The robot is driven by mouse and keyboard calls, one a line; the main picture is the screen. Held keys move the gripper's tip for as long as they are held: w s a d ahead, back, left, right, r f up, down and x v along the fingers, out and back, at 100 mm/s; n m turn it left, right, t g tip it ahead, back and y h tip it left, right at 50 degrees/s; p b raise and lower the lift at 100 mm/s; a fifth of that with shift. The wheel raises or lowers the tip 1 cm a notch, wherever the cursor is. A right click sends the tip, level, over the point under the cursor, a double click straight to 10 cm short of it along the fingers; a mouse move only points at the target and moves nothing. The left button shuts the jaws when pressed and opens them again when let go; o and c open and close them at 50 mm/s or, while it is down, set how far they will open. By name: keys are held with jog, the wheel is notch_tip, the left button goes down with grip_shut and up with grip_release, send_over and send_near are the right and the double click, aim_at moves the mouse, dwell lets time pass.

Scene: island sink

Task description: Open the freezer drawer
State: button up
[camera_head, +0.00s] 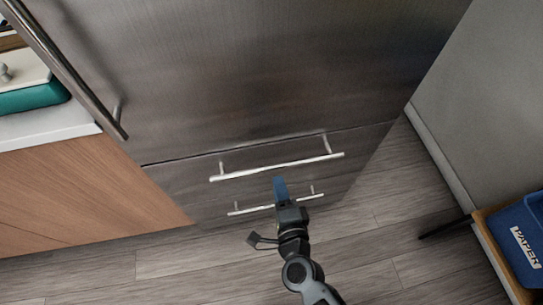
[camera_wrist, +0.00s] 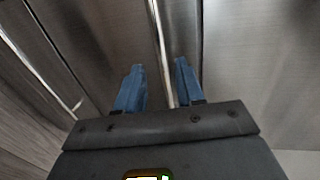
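The steel fridge has two stacked drawers at its bottom. The upper drawer (camera_head: 185,180) looks flush with the door above it. Its bright bar handle (camera_head: 277,167) runs across its front. The lower drawer has a similar bar handle (camera_head: 245,211), partly hidden by my gripper. My gripper (camera_head: 279,180) is just below the upper handle in the head view. In the wrist view my gripper (camera_wrist: 160,75) has its two blue fingers apart. The upper handle (camera_wrist: 158,40) runs between them in the picture; contact with either finger does not show.
The large fridge door (camera_head: 270,70) above has a long handle (camera_head: 65,70) at left. A wooden cabinet (camera_head: 90,200) stands left. A grey wall (camera_head: 480,110) and a blue paper bin (camera_head: 525,245) are at right. Wooden floor (camera_head: 180,265) is clear in front.

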aim_at(273, 167)
jog(key=b+x, duration=0.1)
jog(key=x, duration=0.7)
jog(key=shift+s, duration=0.1)
grip_shut()
dwell(0.5)
